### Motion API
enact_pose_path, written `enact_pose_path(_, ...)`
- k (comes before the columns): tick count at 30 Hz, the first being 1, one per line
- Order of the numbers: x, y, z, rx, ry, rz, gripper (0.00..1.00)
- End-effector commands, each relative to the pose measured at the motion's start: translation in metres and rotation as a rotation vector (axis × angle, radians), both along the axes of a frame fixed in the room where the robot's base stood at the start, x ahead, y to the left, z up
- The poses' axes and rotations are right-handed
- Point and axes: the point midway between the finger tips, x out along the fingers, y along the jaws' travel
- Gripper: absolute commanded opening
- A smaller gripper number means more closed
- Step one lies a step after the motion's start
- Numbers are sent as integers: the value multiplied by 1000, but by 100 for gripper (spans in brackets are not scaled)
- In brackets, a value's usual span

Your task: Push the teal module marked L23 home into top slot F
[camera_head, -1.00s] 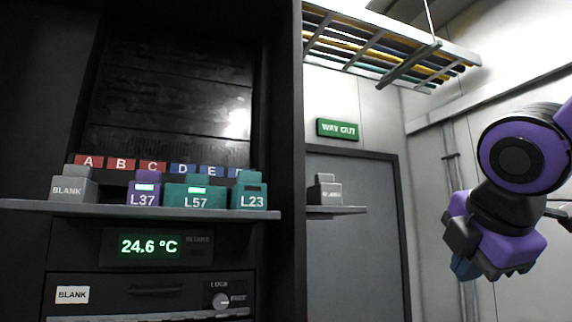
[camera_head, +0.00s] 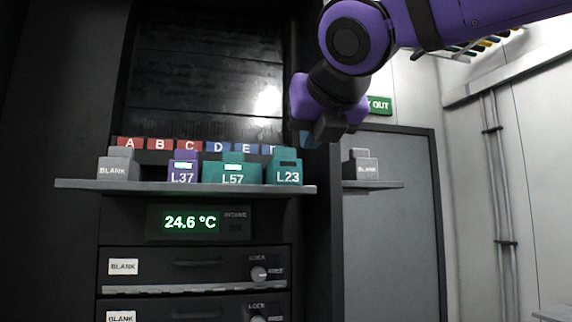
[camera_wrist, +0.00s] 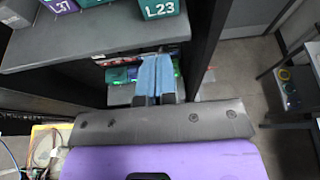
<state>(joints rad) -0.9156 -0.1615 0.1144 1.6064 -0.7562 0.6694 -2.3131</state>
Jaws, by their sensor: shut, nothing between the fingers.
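The teal module L23 (camera_head: 287,174) stands at the right end of the shelf's row, under the partly covered F label (camera_head: 269,149). Its small window is dark. How deep it sits in its slot cannot be told. In the wrist view, the lower part of L23 (camera_wrist: 160,10) shows at the top edge. My gripper (camera_head: 306,139) is above and to the right of L23 in the head view. In the wrist view, its blue fingers (camera_wrist: 155,76) are together and empty, in front of the shelf edge and apart from L23.
A grey blank module (camera_head: 119,166) stands at the left of the shelf (camera_head: 85,185). Another blank (camera_head: 361,166) is on a side shelf. A dark cabinet post (camera_head: 322,225) stands right of the slots.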

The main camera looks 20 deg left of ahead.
Motion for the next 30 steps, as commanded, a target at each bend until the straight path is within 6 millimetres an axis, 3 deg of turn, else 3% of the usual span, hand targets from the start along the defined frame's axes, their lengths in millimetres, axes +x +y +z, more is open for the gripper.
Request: enact_pose_path(30,42,25,-19,2,2,-2,0)
